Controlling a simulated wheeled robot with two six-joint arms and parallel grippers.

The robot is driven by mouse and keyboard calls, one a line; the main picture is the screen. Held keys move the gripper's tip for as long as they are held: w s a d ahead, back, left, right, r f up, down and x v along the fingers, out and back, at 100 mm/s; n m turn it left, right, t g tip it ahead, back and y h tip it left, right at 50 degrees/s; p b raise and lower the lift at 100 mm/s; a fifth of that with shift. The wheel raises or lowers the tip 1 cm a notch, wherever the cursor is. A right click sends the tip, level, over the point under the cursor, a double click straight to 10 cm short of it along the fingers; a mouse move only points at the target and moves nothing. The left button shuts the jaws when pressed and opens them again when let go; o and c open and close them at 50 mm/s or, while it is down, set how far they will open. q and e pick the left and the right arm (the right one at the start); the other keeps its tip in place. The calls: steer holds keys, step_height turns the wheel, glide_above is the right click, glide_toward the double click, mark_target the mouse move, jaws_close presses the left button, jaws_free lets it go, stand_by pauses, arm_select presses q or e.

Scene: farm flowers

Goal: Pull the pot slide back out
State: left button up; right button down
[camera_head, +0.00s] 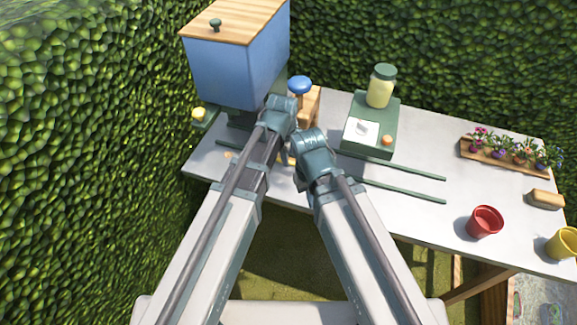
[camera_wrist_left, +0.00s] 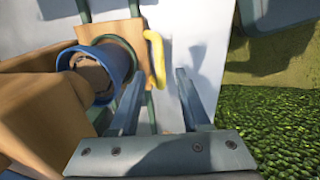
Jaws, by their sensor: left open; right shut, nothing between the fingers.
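The pot slide shows in the left wrist view as a tan wooden plate (camera_wrist_left: 112,32) with a yellow handle (camera_wrist_left: 156,58) at its edge. A blue pot (camera_wrist_left: 122,62) with dark contents stands on it. My left gripper (camera_wrist_left: 160,80) is open, its two fingers apart with the handle just ahead, between their tips. I see no contact. In the head view my left wrist (camera_head: 280,108) hides the slide and the pot. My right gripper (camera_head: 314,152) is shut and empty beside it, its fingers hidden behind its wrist.
A blue hopper (camera_head: 232,65) with a wooden lid stands behind the slide. Dark green rails (camera_head: 400,188) run right along the white table (camera_head: 425,150). A green box (camera_head: 375,145) with a jar, a flower tray (camera_head: 478,153), a red pot (camera_head: 485,221) and a yellow pot (camera_head: 563,243) stand right.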

arm_select(q)
steer(key=shift+w+d+f+b, duration=0.15)
steer(key=shift+f+b, duration=0.35)
steer(key=shift+f, duration=0.25)
steer(key=shift+w+a+f+b, duration=0.1)
steer(key=shift+f+b, duration=0.35)
steer(key=shift+f, duration=0.25)
arm_select(e)
step_height(320, 180, down, 3)
steer(key=shift+r, duration=0.1)
arm_select(q)
jaws_close()
